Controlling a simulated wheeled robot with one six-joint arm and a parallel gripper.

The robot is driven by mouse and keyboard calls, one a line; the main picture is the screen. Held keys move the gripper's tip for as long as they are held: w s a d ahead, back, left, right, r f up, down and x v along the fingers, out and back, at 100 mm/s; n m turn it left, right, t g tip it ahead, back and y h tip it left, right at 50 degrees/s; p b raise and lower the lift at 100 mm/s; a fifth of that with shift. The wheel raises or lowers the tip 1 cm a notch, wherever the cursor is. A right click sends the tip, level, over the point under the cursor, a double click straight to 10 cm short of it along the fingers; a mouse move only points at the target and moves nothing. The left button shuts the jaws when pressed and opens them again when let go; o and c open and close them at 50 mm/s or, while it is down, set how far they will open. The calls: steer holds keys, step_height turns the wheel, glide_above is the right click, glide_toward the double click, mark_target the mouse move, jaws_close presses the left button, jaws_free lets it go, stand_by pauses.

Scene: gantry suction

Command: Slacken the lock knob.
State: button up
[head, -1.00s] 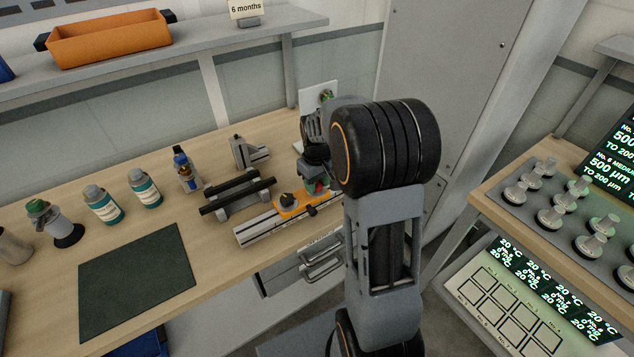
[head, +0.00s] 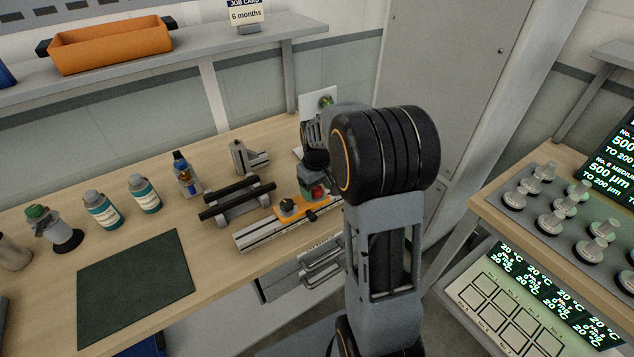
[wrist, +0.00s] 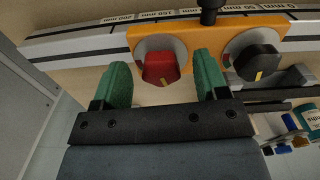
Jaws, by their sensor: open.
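An orange carriage (wrist: 205,40) sits on a metal rail with a printed scale (wrist: 90,37). It bears a red knob (wrist: 161,68) and a black knob (wrist: 257,62), each with a yellow mark on a grey disc. I cannot tell from any label which is the lock knob. My gripper (wrist: 162,62) is open, its two green fingers on either side of the red knob, with gaps visible. The black knob is outside the right finger. In the head view the carriage (head: 303,206), black knob (head: 288,205) and red knob (head: 318,192) show beside my arm, which partly hides the gripper.
A black-barred stand (head: 237,200) is left of the rail. A small black handle (wrist: 208,12) rises from the carriage.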

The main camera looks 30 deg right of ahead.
mark_target(317, 189)
step_height(317, 189, up, 14)
stand_by(0.6)
steer(key=shift+f, duration=0.15)
